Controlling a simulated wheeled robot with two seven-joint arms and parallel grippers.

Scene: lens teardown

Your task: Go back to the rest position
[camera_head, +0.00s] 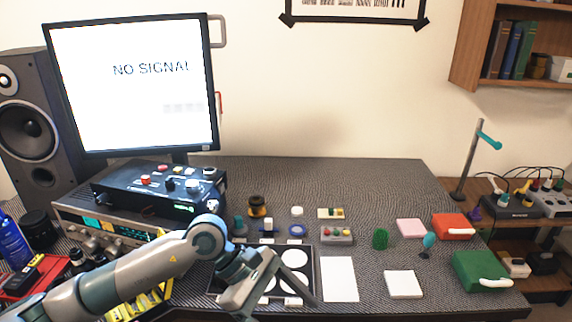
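My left arm comes in from the lower left and reaches over the front of the desk. My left gripper (275,295) is above the dark tray (312,262) with white round spots. Its two fingers look spread apart, with part of the tray showing between them, and I see nothing held. The gripper and forearm hide part of the tray. Whether the fingers touch the tray I cannot tell. My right arm and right gripper are not in view.
A monitor (130,85), a speaker (30,130) and a black control box (150,192) stand at the left. A white sheet (339,279), a white pad (403,284), a green box (480,270) and a red box (452,226) lie right of the tray. The desk's back right is clear.

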